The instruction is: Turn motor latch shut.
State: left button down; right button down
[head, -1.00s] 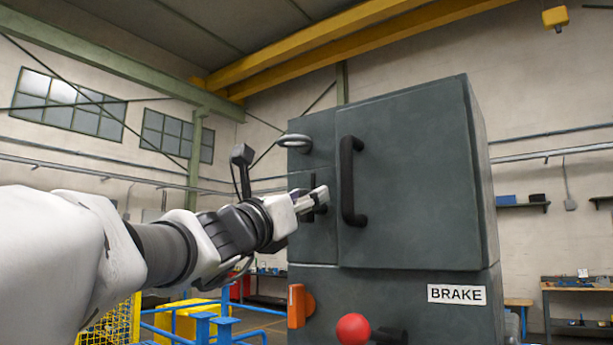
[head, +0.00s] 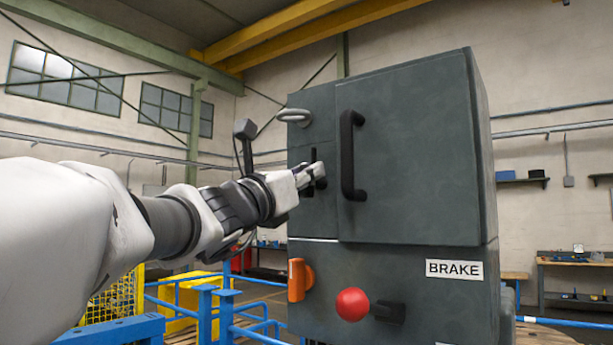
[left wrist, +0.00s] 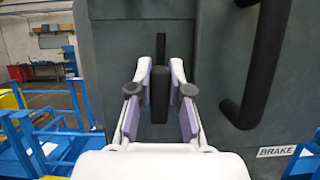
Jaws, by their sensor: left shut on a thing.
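The motor latch (left wrist: 160,94) is a black bar standing upright on the narrow left panel of the dark grey cabinet. It sits between the two fingers of my left gripper (left wrist: 160,88) in the left wrist view, with a finger on each side. In the head view the fingers (head: 311,177) are at the panel and hide most of the latch; a black upright strip shows just above them. My left gripper is shut on the latch. My right gripper is not in view.
A large black door handle (head: 348,155) stands close to the right of the latch. A grey ring (head: 294,116) is above it. An orange lever (head: 297,280) and a red knob (head: 352,304) are below, near the BRAKE label (head: 454,269). Blue railings (head: 207,315) stand at the lower left.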

pick_arm(q)
jog(key=m+h+b, duration=0.1)
jog(key=m+b, duration=0.1)
jog(key=m+g+b, duration=0.1)
jog(key=m, duration=0.1)
jog(key=shift+s+d+f+m+h+b, duration=0.1)
jog(key=shift+f+m+h+b, duration=0.1)
jog(key=shift+m+h+b, duration=0.15)
jog(key=shift+m+g+h+b, duration=0.35)
jog(key=shift+m+g+b, duration=0.35)
jog(key=shift+m, duration=0.55)
jog(key=m, duration=0.1)
jog(key=m+g, duration=0.1)
jog(key=shift+s+d+r+m+g+h, duration=0.1)
jog(key=shift+d+m+g+h, duration=0.05)
jog(key=shift+m+g+h, duration=0.2)
jog(key=shift+m+g, duration=0.35)
jog(key=shift+m, duration=0.7)
jog(key=shift+s+d+f+m+g+y+p, duration=0.2)
jog(key=shift+m+g, duration=0.45)
jog(key=shift+m, duration=1)
jog(key=shift+w+a+f+m+g+y+p, duration=0.15)
jog(key=shift+m+g+p, duration=0.35)
jog(key=shift+m, duration=1.1)
jog(key=shift+s+d+f+m+g+y+p, duration=0.15)
jog(key=shift+m+g, duration=0.6)
jog(key=shift+m, duration=0.9)
jog(key=shift+d+f, duration=0.1)
jog(key=c, duration=1.1)
grip_release()
